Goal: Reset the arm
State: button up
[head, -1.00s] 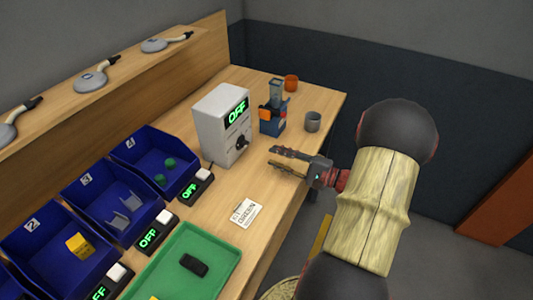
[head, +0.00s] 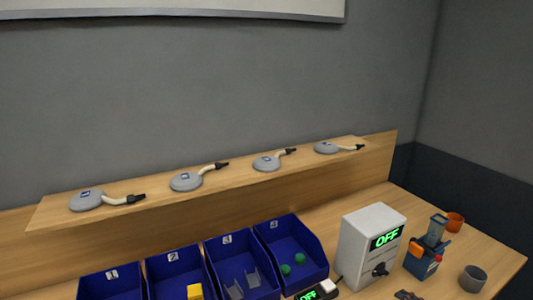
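My gripper (head: 407,295) shows only as a dark tip at the bottom edge of the head view, in front of the white control box. The rest of my arm is out of the picture. Whether the gripper is open or shut cannot be made out from this tip. No held object shows.
The white box (head: 358,243) reads OFF. Right of it stand a blue device (head: 422,262), an orange cup (head: 455,222) and a grey cup (head: 472,279). Blue numbered bins (head: 290,232) line the table. Several grey discs with hoses, one here (head: 187,182), lie on the shelf (head: 60,213).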

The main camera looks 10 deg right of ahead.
jog(key=s+a+r+n+g, duration=0.25)
jog(key=a+n+g, duration=0.3)
jog(key=a, duration=0.55)
jog(key=s+a+r+n+g, duration=0.1)
jog(key=s+a+n+g, duration=0.4)
jog(key=a, duration=0.7)
jog(key=s+a+r+n+t+h, duration=0.1)
jog(key=s+r+n+h, duration=0.3)
jog(key=r+n+h, duration=0.2)
jog(key=shift+s+r+h, duration=0.4)
jog(key=shift+r+h, duration=0.6)
jog(key=shift+r, duration=0.1)
